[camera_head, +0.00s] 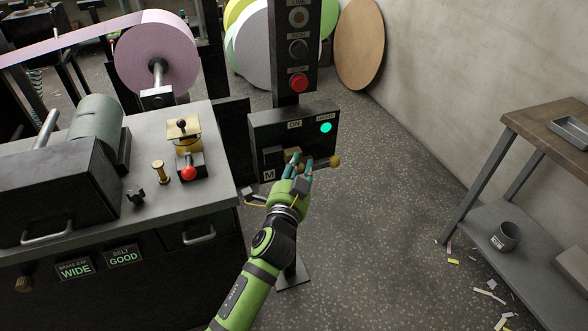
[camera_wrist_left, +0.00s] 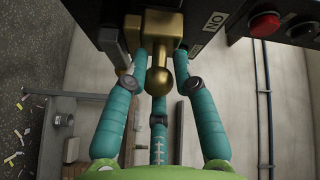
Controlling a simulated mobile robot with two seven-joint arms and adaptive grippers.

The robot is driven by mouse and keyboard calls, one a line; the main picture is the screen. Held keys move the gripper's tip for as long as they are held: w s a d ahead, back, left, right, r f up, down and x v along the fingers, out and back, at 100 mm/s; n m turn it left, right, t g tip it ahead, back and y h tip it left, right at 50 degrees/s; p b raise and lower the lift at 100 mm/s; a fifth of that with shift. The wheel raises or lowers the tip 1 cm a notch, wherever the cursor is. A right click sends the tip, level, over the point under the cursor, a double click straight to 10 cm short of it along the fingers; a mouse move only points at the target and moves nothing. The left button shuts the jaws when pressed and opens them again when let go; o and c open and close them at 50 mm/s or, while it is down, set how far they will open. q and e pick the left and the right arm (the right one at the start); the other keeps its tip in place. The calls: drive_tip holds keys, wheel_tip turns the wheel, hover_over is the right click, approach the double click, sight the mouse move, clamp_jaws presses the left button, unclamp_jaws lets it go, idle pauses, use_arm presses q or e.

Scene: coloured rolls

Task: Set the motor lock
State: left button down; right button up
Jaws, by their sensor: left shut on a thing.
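The motor lock appears to be the dark box (camera_head: 262,132) marked "M" and "ON" on the post. A green-cyan light (camera_head: 326,128) glows at its upper right, under a small label I cannot read surely. My left gripper (camera_head: 301,163) is at the box's lower front, its teal fingers shut around a brass handle. The handle shows in the left wrist view as a brass block with a ball-ended knob (camera_wrist_left: 159,78) between the fingers. A brass end (camera_head: 335,160) sticks out right of the fingers in the head view. The fingers partly hide the handle. My right gripper is not in view.
Above the box is a panel with a red button (camera_head: 298,83) and dark knobs. Left stands a machine bench (camera_head: 145,225) with a red-knobbed lever (camera_head: 188,173) and a pink roll (camera_head: 160,60). Right is a shelf table (camera_head: 545,118) with a grey cup (camera_head: 506,236).

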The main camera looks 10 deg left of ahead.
use_arm(q)
drive_tip(key=c, duration=1)
unclamp_jaws()
drive_tip(key=shift+d+f, duration=0.1)
drive_tip(key=shift+d, duration=0.15)
drive_tip(key=shift+w+d+f, duration=0.1)
drive_tip(key=shift+w, duration=0.15)
drive_tip(key=shift+s, duration=0.35)
drive_tip(key=s, duration=1.1)
drive_tip(key=shift+s, duration=0.2)
